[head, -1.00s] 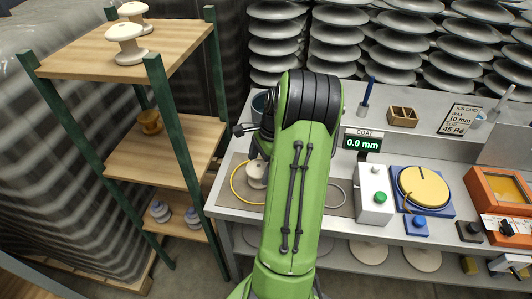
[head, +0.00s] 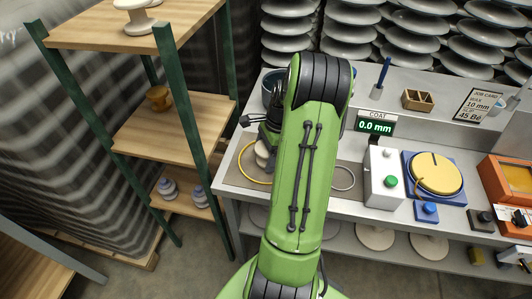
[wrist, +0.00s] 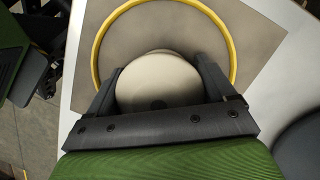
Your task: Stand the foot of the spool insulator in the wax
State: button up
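The white spool insulator (head: 262,154) stands on the grey-brown mat, partly hidden by my arm in the head view. In the wrist view its pale round top (wrist: 158,82) lies between the two dark fingers of my gripper (wrist: 160,65). The fingers are spread on either side of it, and a narrow gap seems to show on the right. The lower part of the insulator is mostly hidden. A yellow disc (head: 436,172) sits on a blue base at the bench's right; I cannot tell whether it is the wax. The COAT display (head: 375,127) reads 0.0 mm.
A yellow ring (wrist: 97,50) curves around the insulator on the mat (wrist: 255,42). A dark pot (head: 271,88) stands behind. A white box with a green button (head: 383,178) stands right of the mat. A wooden shelf rack (head: 180,125) with more insulators is at left.

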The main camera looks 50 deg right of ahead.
jog(key=shift+o, duration=1)
jog(key=shift+r, duration=0.1)
jog(key=shift+r+p, duration=1.45)
jog(key=shift+p, duration=0.05)
jog(key=shift+c, duration=0.5)
jog(key=c, duration=0.7)
notch_tip(320, 180, up, 9)
jog(key=p, duration=0.9)
jog(key=shift+r, duration=0.1)
jog(key=shift+c, duration=0.2)
